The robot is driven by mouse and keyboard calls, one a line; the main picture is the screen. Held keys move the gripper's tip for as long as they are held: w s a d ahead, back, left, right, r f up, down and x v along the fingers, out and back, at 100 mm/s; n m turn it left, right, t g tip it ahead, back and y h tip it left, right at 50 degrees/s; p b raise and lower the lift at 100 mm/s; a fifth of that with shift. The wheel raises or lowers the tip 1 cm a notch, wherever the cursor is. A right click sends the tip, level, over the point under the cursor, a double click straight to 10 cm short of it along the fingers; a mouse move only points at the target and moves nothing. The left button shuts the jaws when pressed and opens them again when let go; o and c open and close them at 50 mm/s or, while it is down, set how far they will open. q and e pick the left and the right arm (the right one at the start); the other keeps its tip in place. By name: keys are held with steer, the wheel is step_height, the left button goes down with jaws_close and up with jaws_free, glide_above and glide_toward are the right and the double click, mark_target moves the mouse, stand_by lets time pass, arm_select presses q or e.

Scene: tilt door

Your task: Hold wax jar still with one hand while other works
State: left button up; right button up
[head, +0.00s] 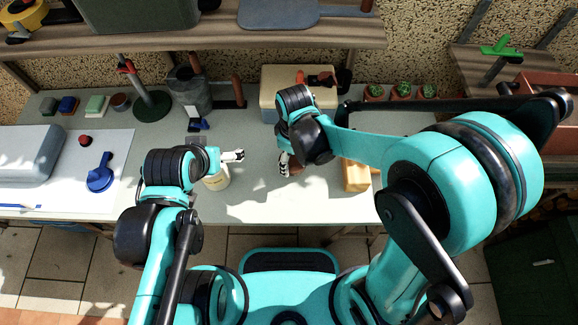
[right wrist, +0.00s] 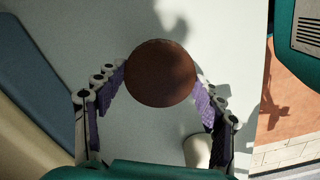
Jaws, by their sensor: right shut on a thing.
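A cream jar (head: 217,181), which looks like the wax jar, stands upright near the front of the bench in the head view. My left gripper (head: 238,156) is at its upper edge and partly covers it; I cannot tell whether the fingers touch or grip it. My right gripper (head: 285,165) is to the right of the jar, apart from it, and shut on a round brown piece (right wrist: 160,73). In the right wrist view this piece sits between the two purple-padded fingers. Part of a cream object, probably the jar, shows beside the right finger (right wrist: 197,150).
A yellow block (head: 355,176) lies right of my right gripper. A cream box (head: 290,88) and a grey canister (head: 190,92) stand behind. A blue tool (head: 101,173) lies on the white sheet at left. Small cactus pots (head: 402,91) line the back right. The bench between the grippers is clear.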

steer(key=shift+w+a+f, duration=0.15)
steer(key=shift+a+f, duration=0.25)
steer(key=shift+a, duration=0.2)
steer(key=shift+f+b, duration=1.05)
steer(key=shift+f, duration=0.85)
steer(key=shift+f, duration=0.2)
steer(key=o, duration=1.3)
steer(key=shift+r, duration=0.1)
